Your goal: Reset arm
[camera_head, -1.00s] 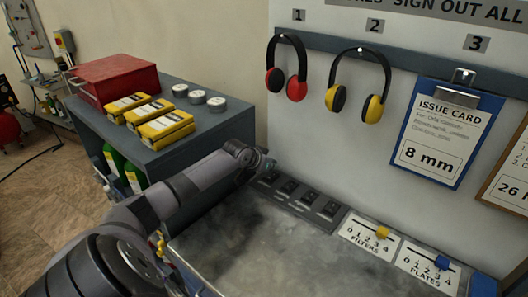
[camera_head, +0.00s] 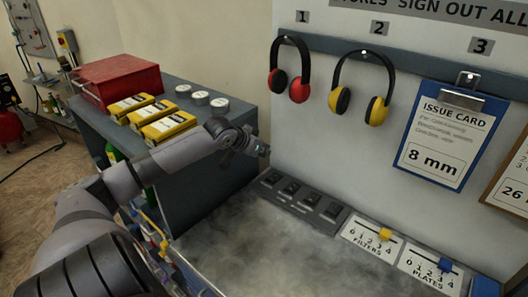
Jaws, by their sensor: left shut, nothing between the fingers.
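My left arm comes in from the lower left. Its gripper (camera_head: 262,150) is shut and empty, held in the air in front of the grey cabinet's right end and left of the wall board. It touches nothing that I can see. My right gripper is not in view.
A grey worktop (camera_head: 265,250) lies below, with a row of dark switches (camera_head: 305,196), a filters slider (camera_head: 372,242) and a plates slider (camera_head: 431,268). The cabinet (camera_head: 235,110) carries a red toolbox (camera_head: 118,80), yellow boxes (camera_head: 165,126) and tins (camera_head: 201,97). Ear defenders (camera_head: 290,70) hang behind.

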